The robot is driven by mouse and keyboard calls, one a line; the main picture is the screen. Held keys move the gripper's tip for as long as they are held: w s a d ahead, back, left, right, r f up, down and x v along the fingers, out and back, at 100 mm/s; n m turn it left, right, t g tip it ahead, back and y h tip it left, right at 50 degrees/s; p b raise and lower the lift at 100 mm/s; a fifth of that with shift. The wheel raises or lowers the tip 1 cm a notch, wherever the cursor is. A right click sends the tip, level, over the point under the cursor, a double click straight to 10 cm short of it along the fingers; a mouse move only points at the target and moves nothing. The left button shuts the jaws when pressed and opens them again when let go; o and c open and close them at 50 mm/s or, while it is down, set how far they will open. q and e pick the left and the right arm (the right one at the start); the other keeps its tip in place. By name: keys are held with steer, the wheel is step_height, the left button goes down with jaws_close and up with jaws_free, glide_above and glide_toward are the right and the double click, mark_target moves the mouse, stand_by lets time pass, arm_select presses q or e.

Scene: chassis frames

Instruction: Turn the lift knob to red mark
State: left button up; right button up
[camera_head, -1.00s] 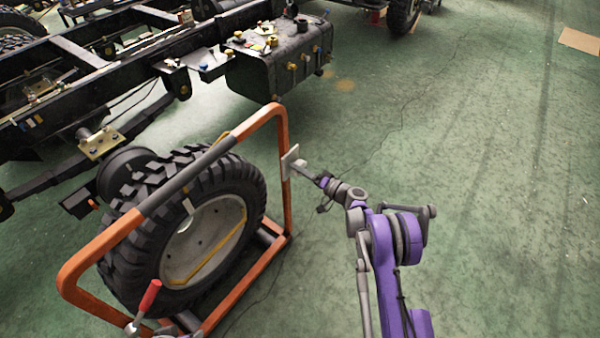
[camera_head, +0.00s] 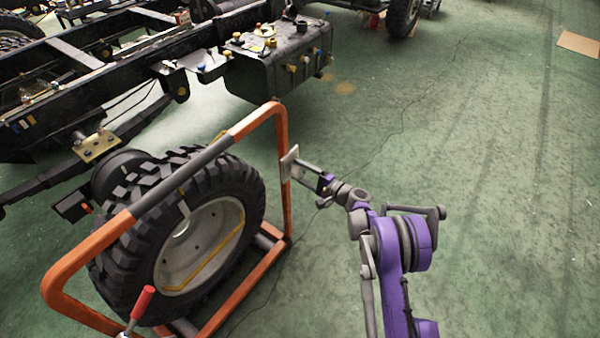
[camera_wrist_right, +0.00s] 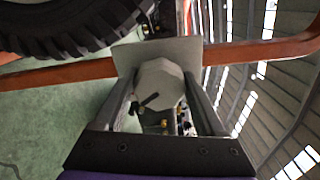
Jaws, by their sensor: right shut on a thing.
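The lift knob (camera_wrist_right: 158,78) is a pale, many-sided knob with a dark pointer-like piece at its lower side, seen in the right wrist view. It sits on a light square plate (camera_wrist_right: 186,52) fixed to the orange lift frame (camera_head: 282,150). My right gripper (camera_head: 305,169) reaches the plate from the right in the head view. In the right wrist view its fingers (camera_wrist_right: 163,92) lie on both sides of the knob and are shut on it. I cannot make out a red mark. My left gripper is not in view.
The lift frame stands around a big tyre (camera_head: 140,225). A red-handled lever (camera_head: 142,302) rises at its near end. A black chassis with a tank (camera_head: 272,68) stands behind. The green floor to the right is open.

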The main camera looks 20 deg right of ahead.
steer(key=shift+m, duration=0.3)
steer(key=o, duration=1.3)
steer(key=p+v, duration=0.1)
steer(key=v, duration=1)
steer(key=shift+w+p, duration=0.1)
steer(key=shift+p, duration=0.2)
